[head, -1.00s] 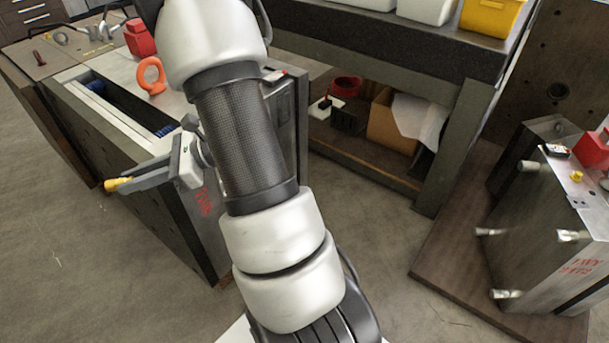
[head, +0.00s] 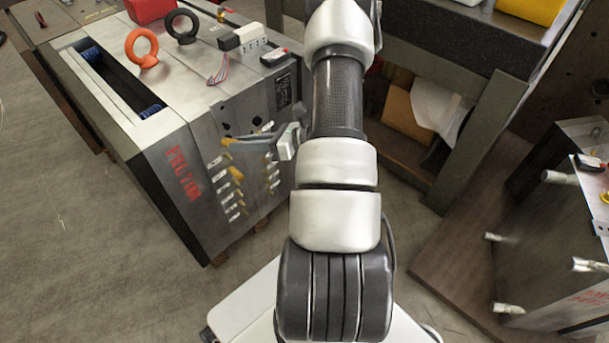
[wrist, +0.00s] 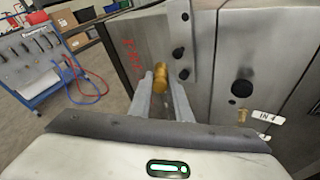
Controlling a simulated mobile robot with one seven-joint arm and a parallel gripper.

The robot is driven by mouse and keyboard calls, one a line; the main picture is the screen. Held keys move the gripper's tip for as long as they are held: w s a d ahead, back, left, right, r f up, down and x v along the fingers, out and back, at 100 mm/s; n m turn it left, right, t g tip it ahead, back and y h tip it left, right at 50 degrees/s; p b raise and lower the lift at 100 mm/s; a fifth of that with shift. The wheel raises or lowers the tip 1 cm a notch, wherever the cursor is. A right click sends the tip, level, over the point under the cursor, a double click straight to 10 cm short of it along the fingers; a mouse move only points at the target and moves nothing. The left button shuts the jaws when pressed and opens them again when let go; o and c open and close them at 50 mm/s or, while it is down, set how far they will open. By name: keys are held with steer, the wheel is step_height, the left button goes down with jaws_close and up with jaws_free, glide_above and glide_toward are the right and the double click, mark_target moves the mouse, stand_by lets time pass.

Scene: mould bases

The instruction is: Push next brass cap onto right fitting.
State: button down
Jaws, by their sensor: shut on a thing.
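My gripper (head: 234,143) is shut on a small brass cap (wrist: 160,77) and holds it close to the side face of the grey steel mould base (head: 175,180). I cannot tell whether the cap touches any fitting. The mould face carries a left and a right column of fittings with white tags (head: 233,216); a brass piece (head: 236,174) shows in the left column. My gripper hides part of the upper fittings.
A brass fitting (wrist: 242,115) stands near the tag "IN 4" (wrist: 267,117). An orange lifting ring (head: 143,50) and a black one (head: 182,28) stand on the mould. A workbench (head: 470,140) is behind my arm. Another mould (head: 560,240) stands at right. Floor at left is clear.

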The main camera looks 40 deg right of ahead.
steer(key=s+d+f+m+t+h, duration=0.2)
steer(key=s+d+f+m+h, duration=0.1)
steer(key=s+d+f+m, duration=0.4)
steer(key=s+d+f+m+t+h, duration=0.25)
steer(key=d+f, duration=0.35)
steer(key=f, duration=0.4)
steer(key=d+r+b+x, duration=0.1)
steer(key=x, duration=0.8)
steer(key=shift+w+m+g, duration=0.35)
steer(key=shift+w+g, duration=0.1)
steer(key=shift+w, duration=0.05)
steer(key=shift+w+b, duration=0.55)
steer(key=shift+w, duration=0.1)
steer(key=shift+w, duration=0.2)
steer(key=shift+w, duration=0.3)
steer(key=shift+w+r, duration=0.1)
steer(key=shift+w, duration=0.15)
steer(key=shift+w+b, duration=0.4)
steer(key=shift+w, duration=0.05)
